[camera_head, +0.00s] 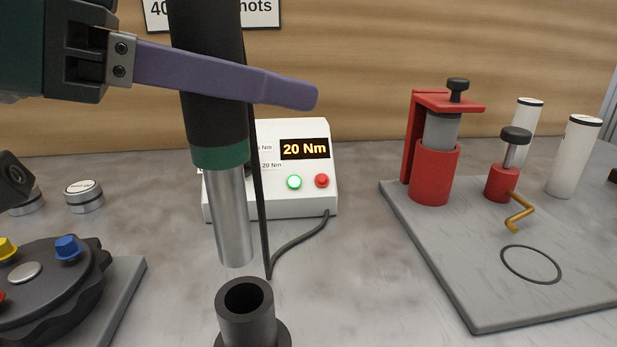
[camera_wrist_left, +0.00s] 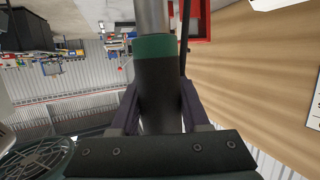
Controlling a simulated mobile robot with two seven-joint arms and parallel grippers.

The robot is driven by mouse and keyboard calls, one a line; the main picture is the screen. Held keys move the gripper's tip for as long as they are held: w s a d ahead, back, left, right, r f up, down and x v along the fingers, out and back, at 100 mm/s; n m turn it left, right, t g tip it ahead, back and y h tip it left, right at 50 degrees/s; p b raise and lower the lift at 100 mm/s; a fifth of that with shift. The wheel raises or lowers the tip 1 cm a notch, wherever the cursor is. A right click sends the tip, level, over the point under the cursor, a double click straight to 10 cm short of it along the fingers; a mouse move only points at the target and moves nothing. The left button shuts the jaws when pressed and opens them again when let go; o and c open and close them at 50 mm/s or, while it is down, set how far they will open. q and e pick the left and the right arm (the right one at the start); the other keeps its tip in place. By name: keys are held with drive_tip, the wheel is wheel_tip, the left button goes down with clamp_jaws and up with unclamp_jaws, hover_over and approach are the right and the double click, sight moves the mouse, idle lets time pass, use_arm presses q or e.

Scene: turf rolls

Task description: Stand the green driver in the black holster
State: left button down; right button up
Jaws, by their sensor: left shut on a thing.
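The green driver (camera_head: 221,157) is a dark cylinder with a green band and a silver shaft, hanging nearly upright with a slight tilt. My left gripper (camera_head: 215,82) is shut on its dark body; one purple finger crosses in front of it. In the left wrist view the driver (camera_wrist_left: 155,47) stands between both fingers of the gripper (camera_wrist_left: 160,105). The black holster (camera_head: 247,316) is an open tube at the bottom of the head view. The shaft's tip is above the holster's mouth and a little left of it, apart from it. My right gripper is not in view.
A white controller box (camera_head: 270,205) reading 20 Nm stands behind the driver, with a dark cable (camera_head: 300,236). A grey board (camera_head: 460,270) with red fixtures (camera_head: 432,178) lies at the right. A dark round fixture (camera_head: 50,285) is at the lower left. Open bench lies between.

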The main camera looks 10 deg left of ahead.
sight(250, 235)
use_arm(q)
wheel_tip(250, 235, down, 11)
drive_tip(key=b, duration=0.2)
drive_tip(key=shift+f, duration=0.2)
drive_tip(key=shift+b, duration=0.3)
drive_tip(key=shift+f, duration=0.2)
drive_tip(key=shift+c, duration=2)
unclamp_jaws()
drive_tip(key=shift+r, duration=0.1)
